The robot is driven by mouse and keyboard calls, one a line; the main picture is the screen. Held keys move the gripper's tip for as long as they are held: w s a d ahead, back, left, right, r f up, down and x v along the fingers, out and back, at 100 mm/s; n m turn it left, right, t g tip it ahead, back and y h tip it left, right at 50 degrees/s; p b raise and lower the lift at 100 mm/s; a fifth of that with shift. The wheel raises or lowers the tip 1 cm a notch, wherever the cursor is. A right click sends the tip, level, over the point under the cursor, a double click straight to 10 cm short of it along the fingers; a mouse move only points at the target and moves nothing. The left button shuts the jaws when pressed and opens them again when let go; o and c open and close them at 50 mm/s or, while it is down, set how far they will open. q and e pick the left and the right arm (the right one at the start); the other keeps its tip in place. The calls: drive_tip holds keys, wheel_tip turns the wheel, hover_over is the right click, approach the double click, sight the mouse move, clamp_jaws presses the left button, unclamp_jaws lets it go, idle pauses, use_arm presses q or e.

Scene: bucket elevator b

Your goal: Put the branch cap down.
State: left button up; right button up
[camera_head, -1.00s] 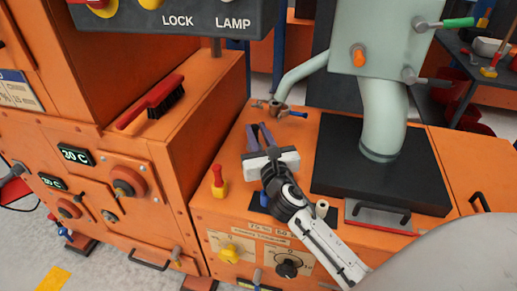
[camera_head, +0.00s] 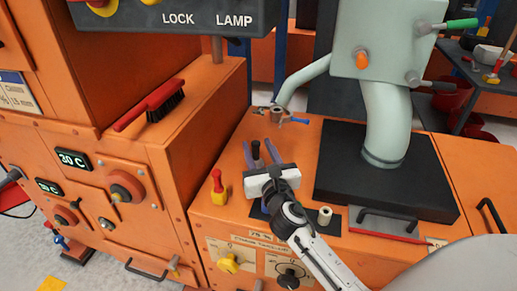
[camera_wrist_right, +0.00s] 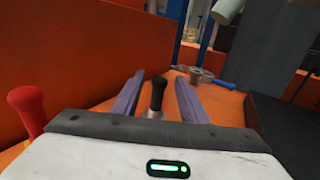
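The branch cap, as far as I can tell, is the small piece with a black knob and pale metal collar (camera_wrist_right: 157,97), upright between my right fingers in the wrist view. Its black knob also shows in the head view (camera_head: 255,149). My right gripper (camera_head: 260,152) is low over the orange cabinet top. Its two purple fingers stand apart, with a visible gap on both sides of the knob in the wrist view (camera_wrist_right: 158,95). The gripper body hides the cap's lower part, so its contact with the cabinet top is unclear. My left gripper is not in view.
The pale green pipe's branch ends at a clamp with a blue lever (camera_head: 292,121) behind the gripper. A red-and-yellow tool (camera_head: 218,188) stands close left. A cream roll (camera_head: 324,215) and a dark mat (camera_head: 331,226) lie right. A black plate (camera_head: 330,180) bounds the right side.

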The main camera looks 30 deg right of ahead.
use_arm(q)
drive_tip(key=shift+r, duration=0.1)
use_arm(e)
drive_tip(key=shift+r, duration=0.1)
drive_tip(key=shift+s+a, duration=0.1)
drive_tip(key=shift+s, duration=0.1)
drive_tip(key=v, duration=1.1)
drive_tip(key=shift+s, duration=0.1)
drive_tip(key=shift+s+a, duration=0.1)
drive_tip(key=shift+s, duration=0.05)
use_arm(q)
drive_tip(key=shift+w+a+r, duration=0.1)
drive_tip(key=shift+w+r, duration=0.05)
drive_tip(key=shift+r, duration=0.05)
